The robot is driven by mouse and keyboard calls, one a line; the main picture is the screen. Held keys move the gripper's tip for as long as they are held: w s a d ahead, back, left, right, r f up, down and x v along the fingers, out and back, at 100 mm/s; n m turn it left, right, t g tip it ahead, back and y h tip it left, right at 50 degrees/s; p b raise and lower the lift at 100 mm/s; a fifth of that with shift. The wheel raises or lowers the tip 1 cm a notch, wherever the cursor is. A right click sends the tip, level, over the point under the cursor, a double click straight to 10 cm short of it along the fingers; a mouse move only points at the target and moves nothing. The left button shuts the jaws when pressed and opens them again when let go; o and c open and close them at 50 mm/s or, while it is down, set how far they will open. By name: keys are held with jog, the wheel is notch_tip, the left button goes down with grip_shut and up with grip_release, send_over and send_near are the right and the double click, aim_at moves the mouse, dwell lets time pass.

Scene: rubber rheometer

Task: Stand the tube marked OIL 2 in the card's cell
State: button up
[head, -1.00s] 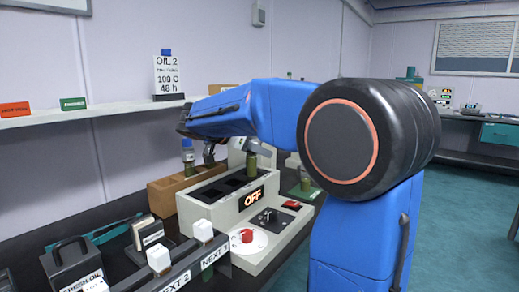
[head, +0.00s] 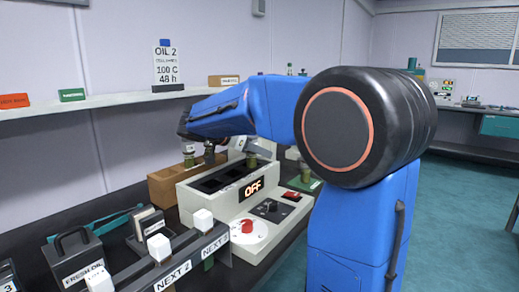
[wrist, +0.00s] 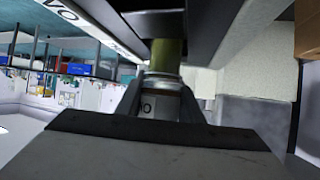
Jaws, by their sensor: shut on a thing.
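In the wrist view my gripper (wrist: 160,85) is shut on the upper part of a tube (wrist: 168,58). The tube has a clear collar, yellow-green contents and a pale label on which only an "O" reads. Its far end points at a dark opening; I cannot tell how deep it sits. In the head view my gripper is mostly hidden below the blue arm, above the white heating block (head: 190,200) with dark wells. The card (head: 165,66) reading OIL 2, 100 C, 48 h stands on the shelf. Another olive tube (head: 252,161) shows at the block's right end.
A wooden rack (head: 162,190) with a tube (head: 189,160) stands behind the block. Another tube (head: 305,173) stands on a green base at right. The block's display (head: 251,187) reads OFF. A rail with white pieces (head: 160,247) and a FRESH OIL holder (head: 75,262) crowd the front.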

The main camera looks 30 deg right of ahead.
jog(key=shift+f, duration=0.6)
jog(key=shift+r, duration=3.4)
jog(key=shift+s, duration=0.15)
